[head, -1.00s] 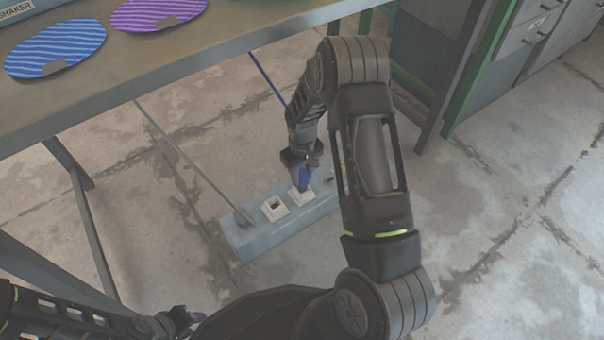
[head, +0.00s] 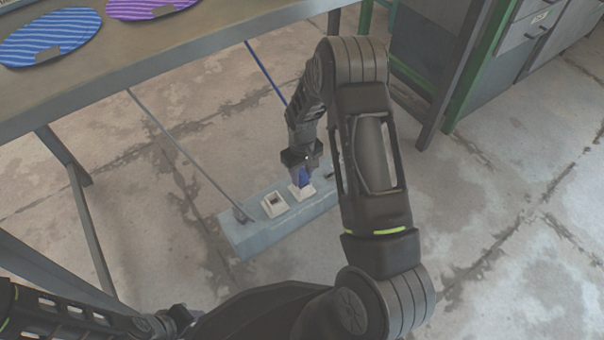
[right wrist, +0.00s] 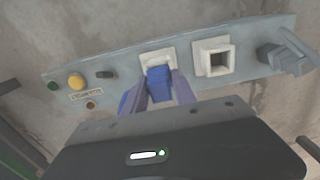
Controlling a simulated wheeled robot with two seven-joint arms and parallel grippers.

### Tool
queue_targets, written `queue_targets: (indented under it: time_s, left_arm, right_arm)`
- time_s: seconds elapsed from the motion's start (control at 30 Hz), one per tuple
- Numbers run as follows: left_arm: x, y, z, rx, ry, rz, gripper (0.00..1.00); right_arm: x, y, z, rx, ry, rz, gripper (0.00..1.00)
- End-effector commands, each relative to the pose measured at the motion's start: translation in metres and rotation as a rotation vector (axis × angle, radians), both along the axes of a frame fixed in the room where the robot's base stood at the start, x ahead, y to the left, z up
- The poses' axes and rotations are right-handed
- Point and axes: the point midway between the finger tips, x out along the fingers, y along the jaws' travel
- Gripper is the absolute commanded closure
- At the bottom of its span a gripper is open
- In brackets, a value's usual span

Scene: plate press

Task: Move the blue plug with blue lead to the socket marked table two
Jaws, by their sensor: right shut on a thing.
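The blue plug (head: 302,178) is between the fingers of my right gripper (head: 303,165), which is shut on it. The plug stands at a pale square socket (head: 303,192) of a grey-blue socket strip (head: 265,238) on the floor. In the right wrist view the blue plug (right wrist: 158,80) covers the lower part of that socket (right wrist: 156,57); how deep it sits I cannot tell. The neighbouring socket (head: 274,204) is empty. The blue lead (head: 264,72) runs up behind my arm. My left gripper (head: 175,318) is low at the left, its jaws unclear.
A grey plug (head: 241,214) with a grey lead (head: 170,140) is at the strip's left end. The strip has a yellow button (right wrist: 76,82) and a label (right wrist: 86,95) too small to read. A table (head: 150,62) with patterned discs stands above left.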

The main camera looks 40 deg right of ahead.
Motion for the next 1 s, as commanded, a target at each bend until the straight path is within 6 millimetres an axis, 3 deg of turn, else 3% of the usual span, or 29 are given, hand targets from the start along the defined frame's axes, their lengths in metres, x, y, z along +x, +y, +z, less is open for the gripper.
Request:
queue_targets:
  time_s: [0.33, 0.7, 1.0]
  left_arm:
    - [0.0, 0.0, 0.0, 0.0, 0.0, 0.0, 0.64]
    - [0.004, 0.002, 0.004, -0.004, -0.002, 0.004, 0.64]
    - [0.001, 0.0, 0.026, -0.001, 0.0, 0.0, 0.64]
  right_arm:
    - [0.0, 0.0, 0.0, 0.0, 0.0, 0.0, 0.42]
    - [0.0, 0.0, 0.0, 0.0, 0.0, 0.0, 0.42]
    - [0.001, 0.0, 0.051, 0.0, -0.002, -0.001, 0.42]
